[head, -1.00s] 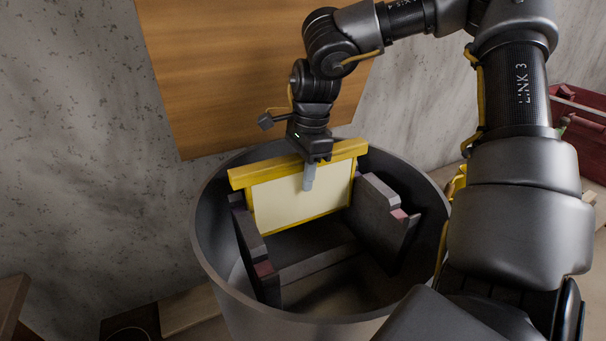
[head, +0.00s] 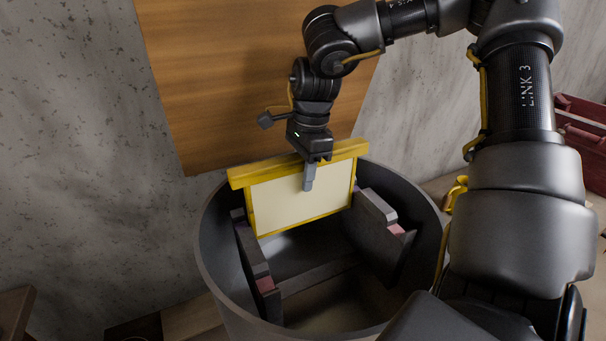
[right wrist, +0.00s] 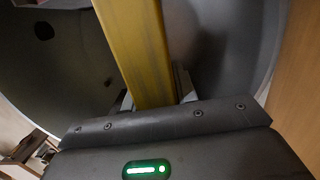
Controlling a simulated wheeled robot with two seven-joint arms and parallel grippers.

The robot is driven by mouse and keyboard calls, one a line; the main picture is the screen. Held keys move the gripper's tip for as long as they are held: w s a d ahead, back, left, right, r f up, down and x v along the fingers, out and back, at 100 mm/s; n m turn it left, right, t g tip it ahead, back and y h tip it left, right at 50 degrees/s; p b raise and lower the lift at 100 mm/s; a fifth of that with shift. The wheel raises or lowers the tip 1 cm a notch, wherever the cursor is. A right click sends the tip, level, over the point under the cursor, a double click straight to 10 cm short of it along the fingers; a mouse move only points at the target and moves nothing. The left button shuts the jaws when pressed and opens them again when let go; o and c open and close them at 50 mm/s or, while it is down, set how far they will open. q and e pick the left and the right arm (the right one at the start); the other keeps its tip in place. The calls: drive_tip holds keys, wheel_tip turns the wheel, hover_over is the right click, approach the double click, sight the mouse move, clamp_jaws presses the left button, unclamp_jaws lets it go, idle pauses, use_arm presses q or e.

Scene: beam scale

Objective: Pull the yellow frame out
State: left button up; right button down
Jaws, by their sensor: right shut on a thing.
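The yellow frame (head: 300,203) has a thick yellow top bar and a pale cream panel. It is upright, slightly tilted in the head view, at the back of a round grey drum (head: 207,262). My right gripper (head: 309,184) is shut on its top bar, with one finger visible over the front of the panel. In the right wrist view the yellow bar (right wrist: 136,50) runs up from between the fingers. The frame's lower edge shows above the dark holder (head: 252,255) inside the drum. My left gripper is not in view.
The holder has dark side pieces with reddish tips, including the right one (head: 377,228), and a crossbar (head: 318,275). A wooden board (head: 240,80) stands against the concrete wall behind. A red box (head: 583,135) is at the far right.

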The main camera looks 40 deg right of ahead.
drive_tip(key=shift+r+p, duration=2.55)
drive_tip(key=shift+r, duration=0.95)
